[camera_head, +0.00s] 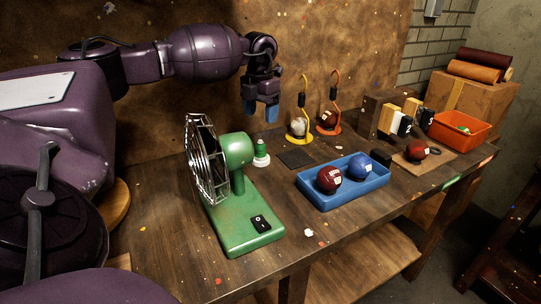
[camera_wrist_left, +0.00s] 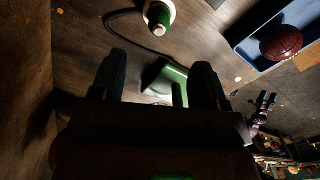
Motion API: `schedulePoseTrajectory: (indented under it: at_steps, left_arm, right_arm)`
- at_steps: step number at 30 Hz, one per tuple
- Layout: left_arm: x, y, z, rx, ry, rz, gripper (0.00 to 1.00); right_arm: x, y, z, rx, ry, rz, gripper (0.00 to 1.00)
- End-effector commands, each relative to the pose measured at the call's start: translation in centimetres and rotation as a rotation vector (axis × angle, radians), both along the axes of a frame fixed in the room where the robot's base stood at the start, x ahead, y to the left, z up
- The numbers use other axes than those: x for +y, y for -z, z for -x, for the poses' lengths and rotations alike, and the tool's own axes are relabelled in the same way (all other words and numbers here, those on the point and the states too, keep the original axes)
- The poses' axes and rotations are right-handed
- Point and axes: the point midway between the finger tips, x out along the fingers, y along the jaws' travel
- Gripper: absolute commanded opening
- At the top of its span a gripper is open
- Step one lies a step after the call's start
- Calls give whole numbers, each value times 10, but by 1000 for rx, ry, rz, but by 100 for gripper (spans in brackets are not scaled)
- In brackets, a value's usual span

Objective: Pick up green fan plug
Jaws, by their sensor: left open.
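The green fan plug (camera_head: 261,148) stands upright on a white round base on the table, just behind the green fan (camera_head: 236,152). It also shows at the top of the left wrist view (camera_wrist_left: 159,14), with a dark cord curving away from it. My left gripper (camera_head: 261,112) is open and empty, with blue fingertips pointing down above the plug and apart from it. Its dark fingers (camera_wrist_left: 160,70) show in the left wrist view, with part of the green fan between them. A small, dim gripper, seemingly my right one (camera_wrist_left: 265,99), shows at the right of that view.
A blue tray (camera_head: 318,198) with a dark red ball (camera_head: 329,179) and a blue ball (camera_head: 359,166) lies to the right. A dark square pad (camera_head: 296,158) lies near the plug. Two ball stands are behind it. An orange bin (camera_head: 456,138) is at the far right.

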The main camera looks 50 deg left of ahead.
Motion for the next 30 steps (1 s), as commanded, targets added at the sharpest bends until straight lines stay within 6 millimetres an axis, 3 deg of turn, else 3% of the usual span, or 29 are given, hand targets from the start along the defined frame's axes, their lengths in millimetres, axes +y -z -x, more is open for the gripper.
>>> schedulePoseTrajectory:
  at_steps: [12, 20, 30]
  left_arm:
    - [0, 51, -1, 11, 0, 0, 68]
    - [0, 67, 0, 8, 0, 0, 68]
    - [-2, 110, 4, 11, 0, 1, 68]
  right_arm:
    - [0, 8, 3, 14, -2, 1, 72]
    - [0, 8, 2, 14, -2, 1, 72]
    - [-1, 19, 5, 32, -2, 2, 72]
